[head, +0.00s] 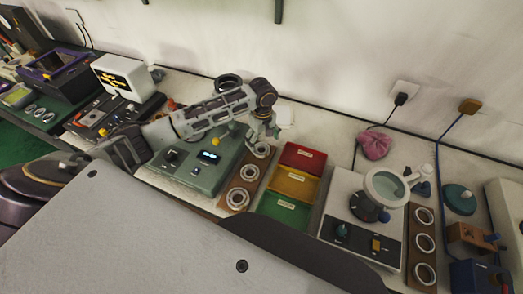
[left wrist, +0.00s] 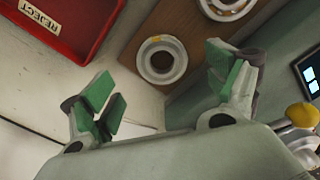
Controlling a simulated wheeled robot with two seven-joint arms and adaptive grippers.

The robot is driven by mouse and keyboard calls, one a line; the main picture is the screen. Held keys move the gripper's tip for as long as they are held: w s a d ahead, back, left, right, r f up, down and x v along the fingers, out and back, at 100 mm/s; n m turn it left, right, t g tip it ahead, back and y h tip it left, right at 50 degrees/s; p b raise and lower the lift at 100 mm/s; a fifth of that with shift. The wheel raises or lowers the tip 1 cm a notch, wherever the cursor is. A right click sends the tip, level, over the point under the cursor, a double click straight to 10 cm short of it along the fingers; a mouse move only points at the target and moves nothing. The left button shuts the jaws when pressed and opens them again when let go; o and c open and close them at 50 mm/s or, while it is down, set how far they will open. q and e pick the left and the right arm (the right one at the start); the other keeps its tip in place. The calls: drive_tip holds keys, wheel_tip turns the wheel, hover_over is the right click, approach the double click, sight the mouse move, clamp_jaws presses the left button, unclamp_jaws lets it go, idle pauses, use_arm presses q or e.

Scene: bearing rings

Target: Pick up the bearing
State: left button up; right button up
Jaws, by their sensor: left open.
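A brown wooden board (head: 242,184) holds three pale bearing rings in a row: a far one (head: 262,150), a middle one (head: 250,172) and a near one (head: 237,198). My left gripper (head: 267,135) is over the far end of this board, close to the far bearing. In the left wrist view my left gripper (left wrist: 166,88) is open and empty, its green-padded fingers spread wide. One bearing (left wrist: 162,62) lies on the board, seen through the gap between the fingertips. A second bearing (left wrist: 228,5) is cut off by the top edge. My right gripper is not in view.
Red, yellow and green trays (head: 302,157) stand right of the board; the red REJECT tray (left wrist: 62,22) shows in the wrist view. A grey-green device (head: 200,165) stands to its left. A magnifier (head: 387,187) and a second board with rings (head: 424,230) are farther right.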

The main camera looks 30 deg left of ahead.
sight(262, 151)
use_arm(q)
drive_tip(key=shift+a+f, duration=0.15)
drive_tip(key=shift+f, duration=2.25)
drive_tip(key=shift+c, duration=0.4)
drive_tip(key=c, duration=1.3)
drive_tip(key=shift+r, duration=0.1)
drive_tip(key=shift+r, duration=4.95)
drive_tip(key=shift+r, duration=0.1)
